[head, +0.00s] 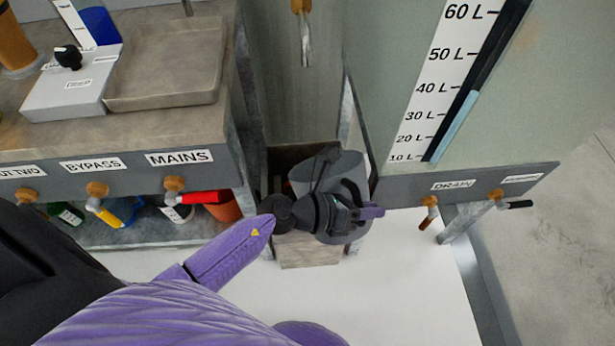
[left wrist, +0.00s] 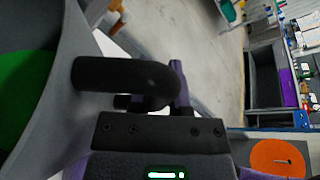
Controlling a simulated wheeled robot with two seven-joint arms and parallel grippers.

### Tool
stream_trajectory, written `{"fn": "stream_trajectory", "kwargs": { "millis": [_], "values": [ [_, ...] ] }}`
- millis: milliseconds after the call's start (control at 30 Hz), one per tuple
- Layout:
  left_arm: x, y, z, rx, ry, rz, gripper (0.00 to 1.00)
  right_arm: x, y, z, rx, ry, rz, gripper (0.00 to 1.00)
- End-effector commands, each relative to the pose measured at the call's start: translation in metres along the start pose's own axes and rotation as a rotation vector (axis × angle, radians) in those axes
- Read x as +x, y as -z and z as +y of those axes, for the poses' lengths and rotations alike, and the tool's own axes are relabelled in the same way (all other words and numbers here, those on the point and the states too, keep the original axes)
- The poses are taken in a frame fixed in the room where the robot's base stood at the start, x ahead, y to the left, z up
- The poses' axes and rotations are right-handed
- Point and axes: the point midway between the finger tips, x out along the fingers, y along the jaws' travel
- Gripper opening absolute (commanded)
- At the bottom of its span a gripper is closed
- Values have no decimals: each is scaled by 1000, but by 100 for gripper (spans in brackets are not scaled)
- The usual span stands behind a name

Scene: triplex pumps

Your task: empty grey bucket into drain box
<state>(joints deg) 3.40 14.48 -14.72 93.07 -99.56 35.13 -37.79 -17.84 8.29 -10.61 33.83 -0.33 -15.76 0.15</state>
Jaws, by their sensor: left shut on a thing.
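The grey bucket (head: 349,168) is at the drain box (head: 308,253), in front of the grey column in the head view. It seems to be above or partly inside the box, and I cannot tell if they touch. My left gripper (head: 350,210) is shut on the bucket's dark handle, on the near side. In the left wrist view the dark handle (left wrist: 125,77) lies across the jaws beside the grey bucket wall (left wrist: 68,105). A green patch (left wrist: 15,105) shows at the left edge there; I cannot tell if it is liquid. My right gripper is not in view.
A spout (head: 305,40) hangs above the box. A bench with the MAINS valve (head: 175,184) and a sink (head: 170,65) stands left. A tank with a litre scale (head: 430,90) and a DRAIN valve (head: 428,212) stands right. The white floor (head: 400,290) in front is clear.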

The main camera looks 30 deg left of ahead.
Motion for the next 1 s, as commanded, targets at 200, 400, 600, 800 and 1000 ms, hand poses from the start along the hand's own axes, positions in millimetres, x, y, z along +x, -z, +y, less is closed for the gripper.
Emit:
{"fn": "stream_trajectory", "kwargs": {
  "millis": [200,400,600,800,1000],
  "values": [
    [0,-2,3,-24,11,-1,0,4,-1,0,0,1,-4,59],
    [-1,-4,6,-51,22,-2,0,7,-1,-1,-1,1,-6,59],
    [-2,-5,8,-75,32,-1,0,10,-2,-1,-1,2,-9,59],
    [-3,-8,10,-101,44,-2,0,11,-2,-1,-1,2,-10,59],
    [-4,-11,11,-126,53,-2,0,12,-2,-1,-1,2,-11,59]
  ]
}}
